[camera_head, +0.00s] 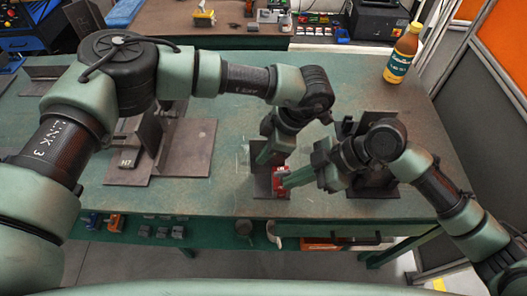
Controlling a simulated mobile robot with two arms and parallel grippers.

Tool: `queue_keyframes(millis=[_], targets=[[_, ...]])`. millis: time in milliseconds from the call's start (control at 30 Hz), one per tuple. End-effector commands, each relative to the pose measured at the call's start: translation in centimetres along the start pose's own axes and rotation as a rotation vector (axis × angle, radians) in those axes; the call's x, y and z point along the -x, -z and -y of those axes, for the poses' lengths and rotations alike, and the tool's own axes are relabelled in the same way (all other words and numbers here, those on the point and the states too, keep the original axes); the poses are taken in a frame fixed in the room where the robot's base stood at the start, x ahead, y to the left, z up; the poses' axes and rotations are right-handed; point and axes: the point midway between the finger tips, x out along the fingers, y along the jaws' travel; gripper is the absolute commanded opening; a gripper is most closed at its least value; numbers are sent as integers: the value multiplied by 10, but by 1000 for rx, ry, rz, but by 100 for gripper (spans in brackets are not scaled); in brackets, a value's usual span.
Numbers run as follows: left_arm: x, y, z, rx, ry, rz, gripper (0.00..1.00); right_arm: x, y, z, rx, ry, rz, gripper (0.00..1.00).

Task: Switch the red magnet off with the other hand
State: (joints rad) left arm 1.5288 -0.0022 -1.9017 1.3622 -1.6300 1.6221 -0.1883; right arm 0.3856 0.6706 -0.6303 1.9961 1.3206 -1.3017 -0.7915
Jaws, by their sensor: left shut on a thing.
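The red magnet (279,182) is a small block at a dark steel piece (262,185) near the front edge of the green table. My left gripper (262,160) points down from above and is shut on the upper part of the dark piece, just left of the magnet; the grip itself is mostly hidden. My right gripper (290,182) reaches in from the right, with its tips close to or touching the magnet. Whether its fingers are open or shut, and the magnet's switch, cannot be made out.
The green table (215,110) carries steel plate assemblies at left (130,175) and right (375,190). A yellowish bottle (402,55) stands at the back right. Under the front edge is a shelf with small items (160,232). The middle back of the table is clear.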

Motion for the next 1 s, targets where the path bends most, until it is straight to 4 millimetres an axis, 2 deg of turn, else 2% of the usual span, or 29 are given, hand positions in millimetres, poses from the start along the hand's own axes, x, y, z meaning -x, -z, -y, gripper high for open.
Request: queue_keyframes(millis=[667,1000], targets=[[-4,-2,4,-10,9,1,0,1,-2,8,-1,0,0,0],[-4,-3,5,-10,9,1,0,18,15,8,3,-2,0,0]])
